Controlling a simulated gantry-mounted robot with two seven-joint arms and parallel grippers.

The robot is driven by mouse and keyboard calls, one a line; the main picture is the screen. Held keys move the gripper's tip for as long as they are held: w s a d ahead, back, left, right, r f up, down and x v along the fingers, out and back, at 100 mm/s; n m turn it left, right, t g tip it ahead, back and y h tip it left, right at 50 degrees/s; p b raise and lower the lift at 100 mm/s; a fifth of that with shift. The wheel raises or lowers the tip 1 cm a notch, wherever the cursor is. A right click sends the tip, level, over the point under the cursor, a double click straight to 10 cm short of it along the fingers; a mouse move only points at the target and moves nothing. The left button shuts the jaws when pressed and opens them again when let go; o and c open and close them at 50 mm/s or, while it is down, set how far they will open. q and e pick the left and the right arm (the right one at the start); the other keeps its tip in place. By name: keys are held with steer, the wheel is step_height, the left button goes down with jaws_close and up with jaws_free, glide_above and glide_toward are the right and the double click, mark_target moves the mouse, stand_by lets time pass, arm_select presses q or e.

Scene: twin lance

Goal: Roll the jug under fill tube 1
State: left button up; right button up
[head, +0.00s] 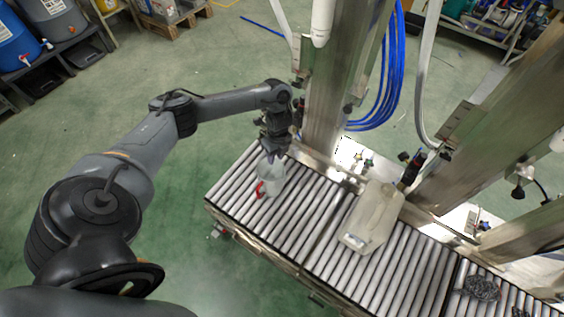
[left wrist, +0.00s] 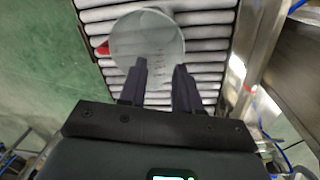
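A translucent jug (head: 270,174) with a red handle stands on the left part of the roller conveyor (head: 300,215). In the left wrist view the jug (left wrist: 150,32) shows from above as a pale round shape, with a bit of red at its left. My left gripper (head: 276,152) is at the jug's far side. Its two dark fingers (left wrist: 162,68) are apart, and their tips overlap the jug's near edge in the wrist view; I cannot tell whether they touch it. A white tube (head: 322,22) hangs beside the metal post; no number is readable. My right gripper is not in view.
A dark coiled item (head: 482,288) lies farther right. Metal posts (head: 338,85) rise along the conveyor's far side, with blue hoses (head: 392,75). Rollers between jug and canister are bare.

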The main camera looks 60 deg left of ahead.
mark_target(280, 170)
arm_select(q)
steer(key=shift+t, duration=0.4)
steer(key=f+b, duration=0.2)
steer(key=f, duration=0.1)
steer(key=w+f+b, duration=0.1)
steer(key=f+b, duration=0.1)
steer(key=f, duration=0.2)
steer(key=w+f+b, duration=0.1)
steer(key=f+b, duration=0.1)
steer(key=f, duration=0.1)
steer(key=shift+a+f+b, duration=0.15)
steer(key=shift+f+b, duration=0.1)
steer(key=shift+b, duration=0.05)
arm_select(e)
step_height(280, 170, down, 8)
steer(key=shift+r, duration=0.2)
arm_select(q)
steer(key=shift+c, duration=0.2)
jaws_close()
steer(key=shift+o, duration=0.6)
jaws_free()
steer(key=shift+w+r, duration=0.1)
steer(key=shift+r, duration=0.05)
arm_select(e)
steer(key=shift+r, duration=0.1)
